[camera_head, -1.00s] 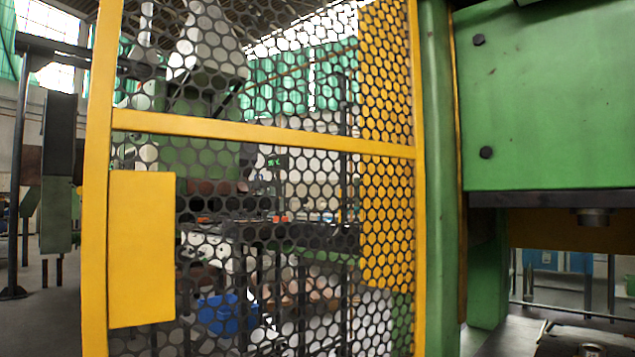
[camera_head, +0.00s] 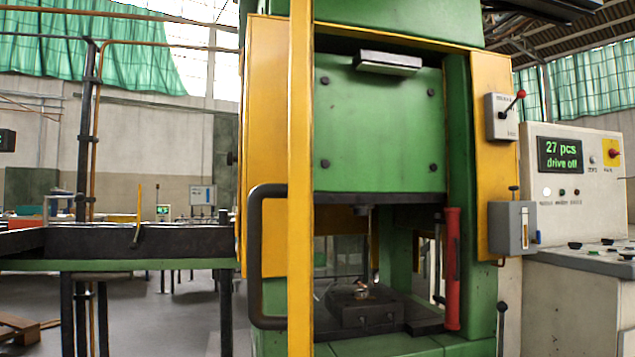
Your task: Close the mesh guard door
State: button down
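The mesh guard door (camera_head: 300,180) shows as a narrow yellow upright in front of the green press (camera_head: 380,130), seen almost edge-on. Its mesh face does not show from here. A black bow-shaped handle (camera_head: 255,255) sticks out to the left of the upright. The door stands out from the press front, and the press opening to its right is uncovered. Inside the opening, a dark die block (camera_head: 362,305) sits on the bed. My gripper is not in view.
A control cabinet (camera_head: 575,170) with a lit "27 pcs drive off" display stands at the right. A lever box (camera_head: 502,117) and a grey box (camera_head: 512,228) sit on the press's right yellow panel. A dark conveyor (camera_head: 140,242) runs at the left. Floor shows below it.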

aim_at(299, 323)
jog(key=j, duration=0.95)
jog(key=k+j, duration=0.15)
jog(key=k, duration=0.35)
jog(key=i+j+z, duration=0.1)
jog(key=j, duration=0.6)
jog(key=l+u, duration=0.3)
jog(key=k+l+u, duration=0.15)
jog(key=l+u, duration=0.15)
jog(key=k+l+u, duration=0.25)
jog(key=i+j, duration=0.15)
jog(key=j, duration=0.15)
jog(key=i+j+z, duration=0.1)
jog(key=j, duration=0.2)
jog(key=i+j+z, duration=0.1)
jog(key=z, duration=0.3)
jog(key=i+j+z, duration=0.15)
jog(key=z, duration=0.25)
jog(key=i+j, duration=0.05)
jog(key=i, duration=0.05)
